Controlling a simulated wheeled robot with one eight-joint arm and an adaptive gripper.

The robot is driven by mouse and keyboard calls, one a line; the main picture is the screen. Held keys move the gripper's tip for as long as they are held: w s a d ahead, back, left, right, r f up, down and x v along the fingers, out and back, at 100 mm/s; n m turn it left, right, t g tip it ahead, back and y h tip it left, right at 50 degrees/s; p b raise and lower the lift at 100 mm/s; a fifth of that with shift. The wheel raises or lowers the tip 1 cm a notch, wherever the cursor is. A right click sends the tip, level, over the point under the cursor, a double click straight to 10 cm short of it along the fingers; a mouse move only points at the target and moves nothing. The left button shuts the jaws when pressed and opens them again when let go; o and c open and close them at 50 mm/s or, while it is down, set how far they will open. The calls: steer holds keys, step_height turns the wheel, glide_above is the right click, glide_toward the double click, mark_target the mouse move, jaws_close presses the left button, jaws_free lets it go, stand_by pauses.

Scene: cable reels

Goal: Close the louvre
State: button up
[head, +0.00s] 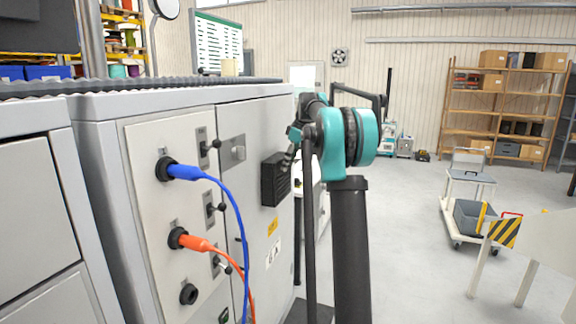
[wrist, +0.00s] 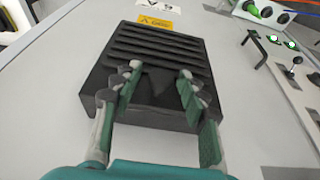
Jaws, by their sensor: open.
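The louvre (head: 275,180) is a black box-shaped vent with slats on the upper part of the grey cabinet door. In the wrist view the louvre (wrist: 160,48) fills the upper middle, with several parallel slats and dark gaps between them. My gripper (wrist: 159,80) is open, its two green-padded fingers apart over the louvre's near part. A dark shape shows between the fingertips; I cannot tell whether they touch it. In the head view my gripper (head: 293,150) is small and partly hidden by my arm, close to the louvre.
The cabinet's left panel carries a blue cable plug (head: 182,172), an orange cable plug (head: 192,241) and black levers (head: 213,147). A yellow warning label (wrist: 159,19) sits by the louvre. A trolley (head: 470,200) and shelves stand far right; the floor between is clear.

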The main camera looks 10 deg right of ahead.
steer(key=v, duration=1.1)
steer(key=shift+r, duration=0.25)
steer(key=shift+d, duration=0.1)
steer(key=s+a+f+m+h, duration=0.1)
steer(key=s+a+f+m, duration=0.2)
steer(key=s+f, duration=0.5)
steer(key=s+a+f+m, duration=0.2)
steer(key=s+a+f, duration=0.1)
steer(key=s+f, duration=0.5)
step_height(320, 180, down, 3)
steer(key=shift+s+r+m+t+h, duration=0.15)
steer(key=shift+s+m+t+h, duration=0.15)
steer(key=shift+m+t+h, duration=0.1)
steer(key=s+f+m, duration=0.1)
steer(key=s+f, duration=0.6)
steer(key=s, duration=0.2)
steer(key=s+a+f+m+h, duration=0.1)
steer(key=s+f+m, duration=0.1)
steer(key=s+f, duration=0.5)
steer(key=s+a+f+m+t, duration=0.1)
steer(key=s+f+m, duration=0.1)
steer(key=s+f, duration=0.5)
steer(key=shift+s+f, duration=0.2)
steer(key=shift+s, duration=1.85)
